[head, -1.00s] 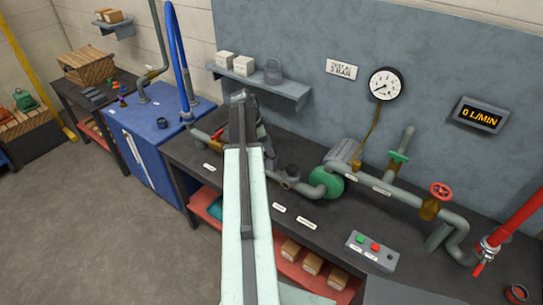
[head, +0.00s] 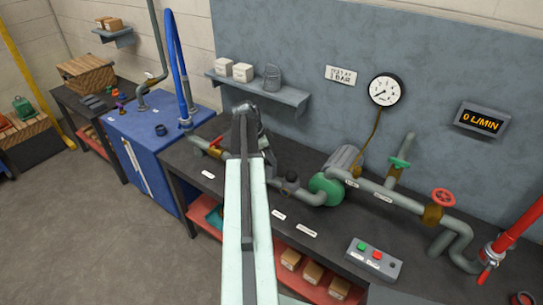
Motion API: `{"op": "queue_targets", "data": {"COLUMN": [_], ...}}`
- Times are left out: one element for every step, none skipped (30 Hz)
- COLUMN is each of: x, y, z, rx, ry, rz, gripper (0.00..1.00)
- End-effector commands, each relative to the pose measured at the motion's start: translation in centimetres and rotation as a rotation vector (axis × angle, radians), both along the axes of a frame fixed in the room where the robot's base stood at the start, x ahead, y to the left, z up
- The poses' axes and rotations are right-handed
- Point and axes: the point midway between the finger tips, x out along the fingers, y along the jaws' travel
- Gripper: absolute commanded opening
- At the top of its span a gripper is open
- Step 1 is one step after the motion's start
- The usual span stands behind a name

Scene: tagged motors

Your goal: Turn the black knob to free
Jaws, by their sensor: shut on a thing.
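My gripper (head: 246,112) is at the far end of my pale arm, over the back left part of the dark bench (head: 195,180), around the pipe line. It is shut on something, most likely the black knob. My arm and the gripper's dark body hide the knob and the fingertips, so its setting does not show.
Left of my gripper is a pipe with a red lever (head: 216,142). To the right are a green pump (head: 328,188), a green valve handle (head: 400,163), a red handwheel (head: 443,197) and a button box (head: 373,260). A shelf (head: 285,98) hangs behind. The display (head: 481,118) reads 0 L/MIN.

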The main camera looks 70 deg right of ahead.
Motion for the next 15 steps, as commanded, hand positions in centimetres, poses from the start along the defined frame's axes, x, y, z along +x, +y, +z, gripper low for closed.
{"op": "queue_targets", "data": {"x": [-0.01, -0.03, -0.04, -0.06, -0.09, -0.11, -0.14, -0.15, -0.19, -0.21, -0.22, -0.26, -0.28, -0.29, -0.31], "y": [0.22, 0.25, 0.29, 0.33, 0.36, 0.39, 0.43, 0.45, 0.48, 0.52, 0.53, 0.56, 0.58, 0.58, 0.63], "z": [-0.03, -0.03, -0.03, -0.04, -0.03, -0.03, -0.04, -0.04, -0.05, -0.06, -0.06, -0.07, -0.07, -0.07, -0.08], "rx": [0.002, 0.001, 0.002, 0.003, 0.002, 0.002, 0.003, 0.003, 0.003, 0.004, 0.004, 0.004, 0.004, 0.004, 0.006], "ry": [-0.001, -0.002, -0.002, -0.002, -0.002, -0.002, -0.002, -0.001, -0.002, -0.003, -0.003, -0.003, -0.002, -0.002, -0.003], "rz": [0.022, 0.041, 0.067, 0.088, 0.111, 0.145, 0.170, 0.196, 0.234, 0.261, 0.290, 0.327, 0.357, 0.385, 0.423], "gripper": [0.00, 0.00, 0.00, 0.00, 0.00, 0.00, 0.00, 0.00, 0.00, 0.00, 0.00, 0.00, 0.00, 0.00, 0.00]}}
